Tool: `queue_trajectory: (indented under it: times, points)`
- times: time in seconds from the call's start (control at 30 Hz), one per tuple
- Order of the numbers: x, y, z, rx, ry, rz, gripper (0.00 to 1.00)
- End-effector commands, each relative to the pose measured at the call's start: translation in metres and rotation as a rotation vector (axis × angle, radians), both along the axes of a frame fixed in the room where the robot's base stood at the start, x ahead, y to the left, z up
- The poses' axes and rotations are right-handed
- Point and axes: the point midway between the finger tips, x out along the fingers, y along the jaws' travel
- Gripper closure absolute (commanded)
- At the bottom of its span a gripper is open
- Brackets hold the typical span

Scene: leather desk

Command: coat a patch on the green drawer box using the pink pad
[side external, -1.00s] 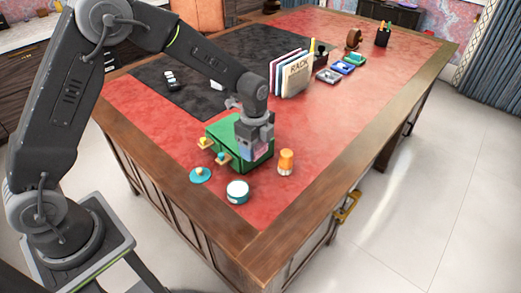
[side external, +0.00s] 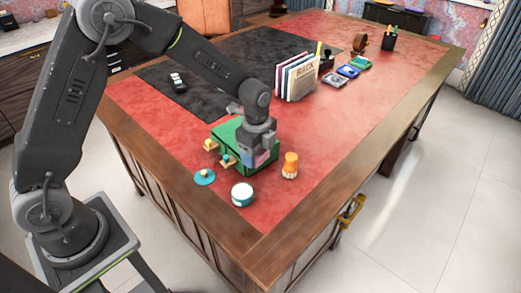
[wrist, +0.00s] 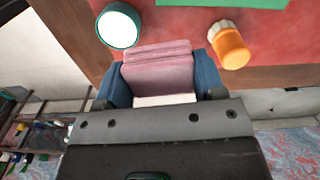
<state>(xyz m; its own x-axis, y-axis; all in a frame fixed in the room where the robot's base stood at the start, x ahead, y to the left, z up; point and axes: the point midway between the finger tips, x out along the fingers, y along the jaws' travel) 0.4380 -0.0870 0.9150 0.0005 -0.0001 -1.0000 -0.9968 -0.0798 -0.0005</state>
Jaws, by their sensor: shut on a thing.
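The green drawer box (side external: 228,131) stands on the red leather near the desk's front corner, with small yellow-knobbed drawer parts sticking out at its left. Its edge shows at the top of the wrist view (wrist: 240,3). My gripper (side external: 262,154) is low at the box's right side and hides part of it. In the wrist view, its blue fingers are shut on the pink pad (wrist: 158,72), one at each side. The pad also shows faintly in the side view (side external: 262,158). I cannot tell whether the pad touches the box.
An open white-and-teal jar (side external: 242,195) and a teal lid (side external: 204,178) lie in front of the box. An orange-and-white item (side external: 290,165) stands close at right. The red leather at right is clear.

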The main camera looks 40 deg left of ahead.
Motion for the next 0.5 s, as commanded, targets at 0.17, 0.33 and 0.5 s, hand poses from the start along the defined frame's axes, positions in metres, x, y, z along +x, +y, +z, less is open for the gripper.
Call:
queue_trajectory:
  times: [0.17, 0.33, 0.5]
  points:
    - [-0.038, -0.003, -0.002, 0.0, 0.001, -0.002, 0.56]
    - [-0.06, -0.004, -0.005, 0.0, 0.001, -0.001, 0.56]
    - [-0.063, -0.004, -0.015, 0.0, 0.002, 0.0, 0.56]
